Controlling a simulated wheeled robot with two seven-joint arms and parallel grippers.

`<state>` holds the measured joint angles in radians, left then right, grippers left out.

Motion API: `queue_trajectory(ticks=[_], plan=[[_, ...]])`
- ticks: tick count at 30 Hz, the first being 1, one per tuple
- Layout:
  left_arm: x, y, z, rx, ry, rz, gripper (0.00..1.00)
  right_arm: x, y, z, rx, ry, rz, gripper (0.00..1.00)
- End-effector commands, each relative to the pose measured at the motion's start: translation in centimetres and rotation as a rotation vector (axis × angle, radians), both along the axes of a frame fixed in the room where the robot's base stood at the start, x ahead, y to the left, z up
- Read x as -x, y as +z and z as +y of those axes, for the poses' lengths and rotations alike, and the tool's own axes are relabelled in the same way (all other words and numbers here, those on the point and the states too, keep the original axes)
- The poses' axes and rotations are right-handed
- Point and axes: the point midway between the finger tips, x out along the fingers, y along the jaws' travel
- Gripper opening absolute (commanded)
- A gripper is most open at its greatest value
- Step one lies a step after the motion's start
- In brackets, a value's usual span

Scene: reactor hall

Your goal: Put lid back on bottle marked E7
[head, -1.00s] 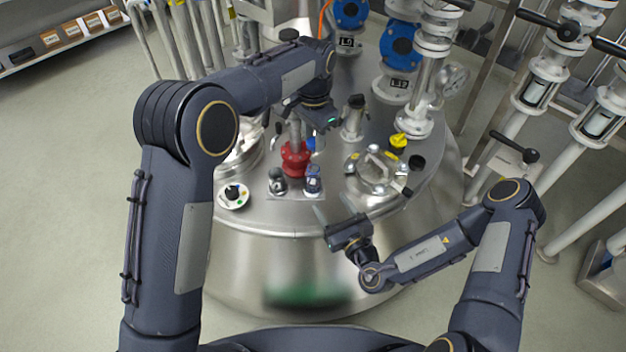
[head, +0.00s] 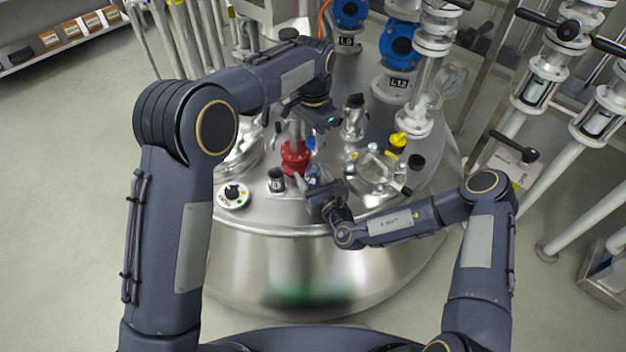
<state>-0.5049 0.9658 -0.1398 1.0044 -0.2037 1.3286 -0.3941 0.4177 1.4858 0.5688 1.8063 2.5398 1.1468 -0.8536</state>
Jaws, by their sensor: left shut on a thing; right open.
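My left gripper (head: 312,136) is above the vessel top, beside a red valve. It is shut on a small blue thing, which looks like a lid; little of it shows. A small bottle with blue on it (head: 313,174) stands near the front edge, below the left gripper. My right gripper (head: 315,182) is open, low at this bottle with its fingers around or beside it; I cannot tell whether they touch. The markings are too small to read, so I cannot tell which bottle is E7.
The red valve (head: 295,158) stands close behind the bottles. Metal fittings crowd the back.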

Motion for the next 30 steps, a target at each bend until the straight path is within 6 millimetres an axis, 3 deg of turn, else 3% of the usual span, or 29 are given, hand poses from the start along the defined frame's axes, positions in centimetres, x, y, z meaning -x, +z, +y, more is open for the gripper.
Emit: queue_trajectory(ticks=[3,17,22,30], plan=[[0.0,0.0,0.0,0.000,0.000,0.000,0.10,0.0,0.0,0.0,0.000,0.000,0.000,0.59],[0.0,0.0,0.0,0.000,0.000,0.000,0.10,0.0,0.0,0.0,0.000,0.000,0.000,0.00],[0.0,-0.6,0.0,0.001,0.000,0.002,0.10,0.0,0.0,0.0,0.000,0.000,0.000,0.00],[0.1,-4.4,0.1,0.004,-0.001,0.010,0.10,0.0,0.0,0.0,0.000,0.000,0.000,0.00]])
